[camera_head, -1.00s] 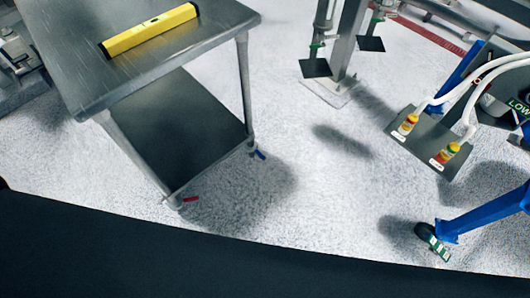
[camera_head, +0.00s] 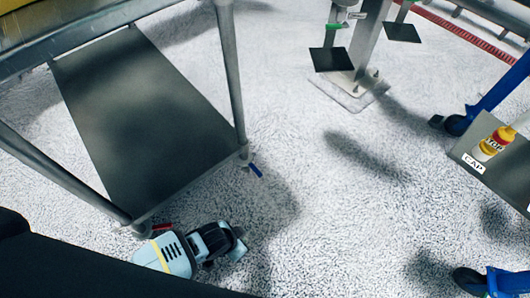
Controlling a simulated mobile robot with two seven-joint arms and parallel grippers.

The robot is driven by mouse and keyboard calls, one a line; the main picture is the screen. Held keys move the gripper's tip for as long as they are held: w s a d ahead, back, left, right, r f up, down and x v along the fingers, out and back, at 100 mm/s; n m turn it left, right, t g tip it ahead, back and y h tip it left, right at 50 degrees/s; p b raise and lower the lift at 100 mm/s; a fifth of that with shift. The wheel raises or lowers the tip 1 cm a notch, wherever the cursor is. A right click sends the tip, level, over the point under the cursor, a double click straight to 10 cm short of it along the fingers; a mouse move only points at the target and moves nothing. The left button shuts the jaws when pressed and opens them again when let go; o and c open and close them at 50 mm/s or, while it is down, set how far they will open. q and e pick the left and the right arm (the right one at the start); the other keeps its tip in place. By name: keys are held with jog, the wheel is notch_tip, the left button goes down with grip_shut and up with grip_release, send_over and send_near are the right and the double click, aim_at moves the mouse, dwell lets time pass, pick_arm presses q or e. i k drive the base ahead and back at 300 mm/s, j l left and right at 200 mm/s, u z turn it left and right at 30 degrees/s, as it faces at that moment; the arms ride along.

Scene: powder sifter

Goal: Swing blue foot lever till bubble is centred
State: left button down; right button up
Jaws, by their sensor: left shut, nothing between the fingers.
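The blue foot lever (camera_head: 256,170) sticks out at the foot of the steel table's right leg (camera_head: 232,80), just above the floor. A red foot lever (camera_head: 162,227) is at the foot of the near leg, partly hidden behind my left arm. My left gripper (camera_head: 236,246) is low in the picture, shut and empty, below and left of the blue lever and apart from it. Only a sliver of the yellow spirit level (camera_head: 14,8) shows on the tabletop at the top left corner. Its bubble is out of view. My right gripper is not in view.
The table's dark lower shelf (camera_head: 140,115) is bare. A grey post (camera_head: 368,40) with black plates (camera_head: 331,59) stands at the back. At the right are a grey shelf with a yellow-and-red bottle (camera_head: 492,143) and blue frame legs with castors. The speckled floor between is clear.

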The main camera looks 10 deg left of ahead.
aim_at(243, 163)
jog(key=i, duration=1.05)
